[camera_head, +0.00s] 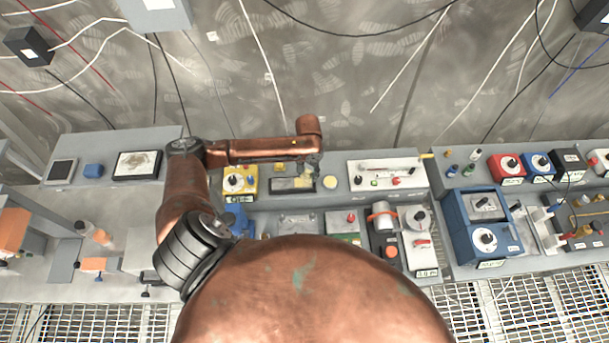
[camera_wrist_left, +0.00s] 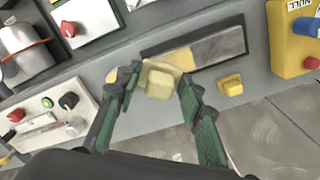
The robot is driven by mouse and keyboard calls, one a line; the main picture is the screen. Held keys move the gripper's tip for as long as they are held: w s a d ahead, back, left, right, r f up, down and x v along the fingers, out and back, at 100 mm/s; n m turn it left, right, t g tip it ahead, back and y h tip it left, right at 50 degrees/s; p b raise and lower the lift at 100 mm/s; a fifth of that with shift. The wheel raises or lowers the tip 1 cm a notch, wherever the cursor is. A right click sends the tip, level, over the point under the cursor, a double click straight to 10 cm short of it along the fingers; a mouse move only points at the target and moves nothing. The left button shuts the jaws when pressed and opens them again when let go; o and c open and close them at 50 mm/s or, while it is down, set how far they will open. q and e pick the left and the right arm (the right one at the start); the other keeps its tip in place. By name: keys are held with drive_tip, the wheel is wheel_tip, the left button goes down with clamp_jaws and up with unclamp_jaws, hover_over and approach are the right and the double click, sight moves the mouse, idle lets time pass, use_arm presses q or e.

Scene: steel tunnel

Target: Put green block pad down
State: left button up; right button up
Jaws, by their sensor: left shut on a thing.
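My left gripper (camera_wrist_left: 158,88) shows in the left wrist view, with its green-faced fingers on either side of a pale yellow block (camera_wrist_left: 160,78). The gripper is shut on this block, which looks yellow rather than green. The block is at the near edge of a shallow tray (camera_wrist_left: 218,46) with a grey surface; I cannot tell whether it touches it. In the head view the gripper (camera_head: 313,168) is small and partly hidden under the arm's end, above the grey bench beside the tray (camera_head: 292,184). My right gripper is not in view.
A smaller yellow block (camera_wrist_left: 232,86) sits on the bench. A yellow box with knobs (camera_head: 240,180) stands left of the tray, and a white panel (camera_head: 387,173) right of it. Blue instruments (camera_head: 485,228) stand further right. My copper arm hides part of the bench.

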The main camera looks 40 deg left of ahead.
use_arm(q)
drive_tip(key=w+a+f+n+b, duration=0.4)
drive_tip(key=w+n, duration=0.1)
drive_tip(key=w+a+f+n+b, duration=0.2)
drive_tip(key=shift+w+a+f, duration=0.3)
drive_tip(key=shift+w, duration=0.05)
drive_tip(key=shift+w+a+f, duration=0.2)
drive_tip(key=shift+w+f, duration=0.05)
drive_tip(key=shift+f, duration=0.15)
drive_tip(key=shift+w+a+f, duration=0.2)
drive_tip(key=shift+f, duration=0.2)
wheel_tip(320, 180, down, 2)
drive_tip(key=shift+f+p, duration=0.1)
drive_tip(key=shift+p, duration=0.35)
drive_tip(key=shift+f, duration=0.25)
drive_tip(key=shift+f, duration=0.15)
